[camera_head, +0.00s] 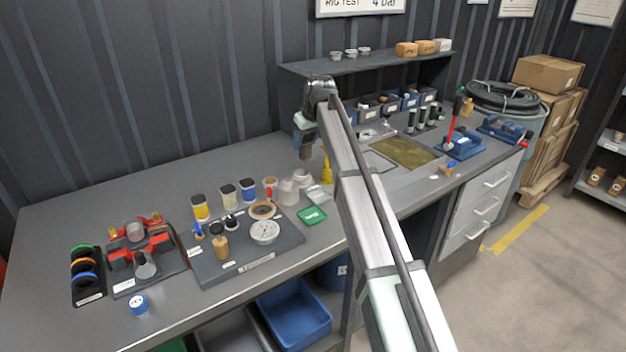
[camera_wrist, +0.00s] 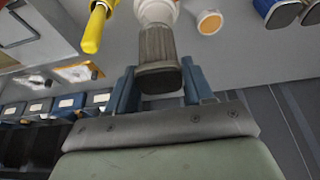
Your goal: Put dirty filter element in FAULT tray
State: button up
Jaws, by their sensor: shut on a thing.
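My gripper (camera_head: 305,158) points down over the middle of the bench. In the wrist view its fingers (camera_wrist: 157,85) stand on both sides of a grey-brown ribbed cylinder with a dark end, which looks like the filter element (camera_wrist: 157,48). The gripper is shut on it. The element's far end meets a white round part (camera_wrist: 156,10); I cannot tell whether it is inside it or just in front of it. In the head view, white canisters (camera_head: 290,190) stand just below the gripper. I cannot read a FAULT label on any tray.
A shelf (camera_head: 370,62) overhangs the back. Blue bins (camera_head: 295,312) sit below the bench.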

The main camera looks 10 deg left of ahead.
jog(key=s+d, duration=0.6)
jog(key=shift+a+f, duration=0.15)
jog(key=shift+f, duration=4.85)
jog(key=shift+f, duration=0.15)
jog(key=o, duration=1)
jog(key=shift+o, duration=0.2)
jog(key=v, duration=1.2)
